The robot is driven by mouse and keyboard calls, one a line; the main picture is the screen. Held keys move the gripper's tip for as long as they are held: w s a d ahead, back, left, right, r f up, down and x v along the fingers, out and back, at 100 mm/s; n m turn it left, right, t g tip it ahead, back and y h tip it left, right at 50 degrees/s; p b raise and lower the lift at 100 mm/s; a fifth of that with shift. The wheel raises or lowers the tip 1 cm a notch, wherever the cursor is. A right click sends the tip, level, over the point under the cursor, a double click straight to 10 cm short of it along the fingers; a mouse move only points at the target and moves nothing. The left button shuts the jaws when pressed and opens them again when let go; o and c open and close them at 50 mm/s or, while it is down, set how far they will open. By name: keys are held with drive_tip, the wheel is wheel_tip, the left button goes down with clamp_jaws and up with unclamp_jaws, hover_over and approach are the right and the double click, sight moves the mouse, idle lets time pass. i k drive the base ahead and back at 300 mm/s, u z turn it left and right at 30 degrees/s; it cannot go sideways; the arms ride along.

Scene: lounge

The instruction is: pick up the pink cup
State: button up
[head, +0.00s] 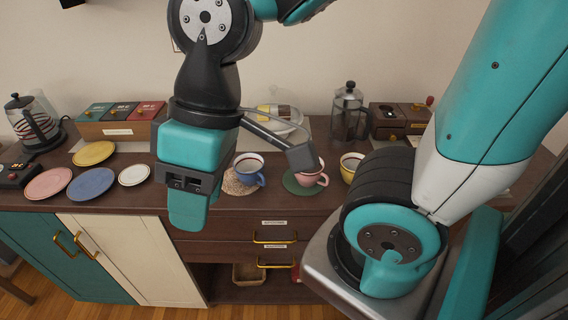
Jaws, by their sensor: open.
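The pink cup (312,177) stands upright on a round green coaster (291,186) on the dark wooden sideboard. Its handle faces right, and the dark end of a grey bar on my wrist covers part of its upper left. My gripper (188,208) hangs at the picture's left of the cup, in front of the sideboard's edge in this view. It is open, apart from the cup, and nothing shows in it. The gap between its jaws is hidden from this angle.
A blue cup (249,172) on a tan coaster stands left of the pink cup. A yellow cup (350,167) stands close to its right. A French press (349,112) and a glass dome (280,109) stand behind. Several plates lie left, including a blue plate (91,184).

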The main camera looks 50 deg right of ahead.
sight(308, 179)
drive_tip(key=u, duration=1.6)
drive_tip(key=k, duration=0.7)
drive_tip(key=z, duration=1)
